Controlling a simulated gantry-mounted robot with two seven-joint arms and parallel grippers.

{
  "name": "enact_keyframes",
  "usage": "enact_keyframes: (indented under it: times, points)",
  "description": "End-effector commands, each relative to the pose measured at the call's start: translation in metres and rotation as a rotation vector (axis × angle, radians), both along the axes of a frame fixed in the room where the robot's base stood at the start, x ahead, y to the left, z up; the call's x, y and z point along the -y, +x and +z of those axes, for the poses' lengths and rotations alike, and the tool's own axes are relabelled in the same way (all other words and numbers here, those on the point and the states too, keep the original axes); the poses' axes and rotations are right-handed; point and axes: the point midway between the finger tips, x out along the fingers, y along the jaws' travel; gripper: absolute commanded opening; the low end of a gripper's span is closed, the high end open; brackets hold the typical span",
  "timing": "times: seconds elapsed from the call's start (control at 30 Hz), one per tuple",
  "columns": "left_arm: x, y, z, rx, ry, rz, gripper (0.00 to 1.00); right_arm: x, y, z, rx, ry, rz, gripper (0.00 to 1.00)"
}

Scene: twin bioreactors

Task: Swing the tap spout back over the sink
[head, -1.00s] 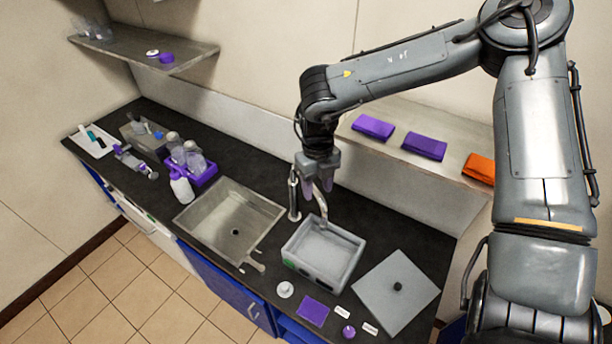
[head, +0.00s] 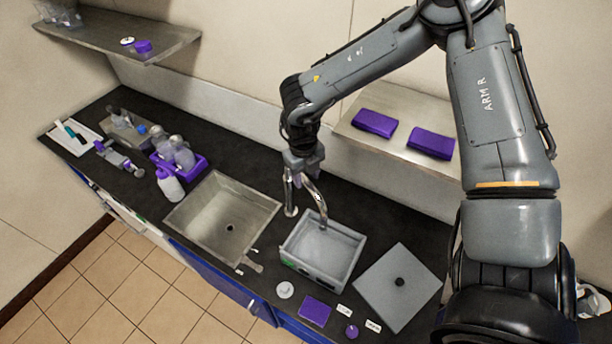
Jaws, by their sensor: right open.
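The chrome tap (head: 290,197) stands on the dark counter behind the sink and the grey box. Its curved spout (head: 318,200) points toward the front right, with its end over the grey open box (head: 321,253), not over the sink. The metal sink (head: 213,207) is left of the tap, with a dark drain in its floor. My right gripper (head: 300,178) is open, pointing down at the top of the tap, close to the spout. It hides the upper part of the tap, and I cannot tell whether it touches. My left gripper is not in view.
A grey lid (head: 380,300) lies right of the box. A purple square (head: 315,311) and a white round piece (head: 285,290) lie in front. A purple bottle rack (head: 202,166) stands left of the sink. A shelf with purple packs (head: 374,123) hangs behind.

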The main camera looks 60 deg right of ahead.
Motion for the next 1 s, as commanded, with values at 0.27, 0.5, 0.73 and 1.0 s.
enact_keyframes:
  times: [0.27,0.5,0.73,1.0]
  points:
    - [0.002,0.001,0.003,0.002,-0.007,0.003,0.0,0.001,0.0,-0.015,0.0,0.0,0.0,0.47]
    - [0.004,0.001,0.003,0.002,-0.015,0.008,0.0,0.001,0.0,-0.015,0.001,0.0,0.0,0.47]
    - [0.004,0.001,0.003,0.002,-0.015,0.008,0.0,0.001,0.0,-0.015,0.001,0.0,0.0,0.15]
    - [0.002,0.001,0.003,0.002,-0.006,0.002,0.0,0.001,0.0,-0.015,0.001,0.0,0.0,0.0]
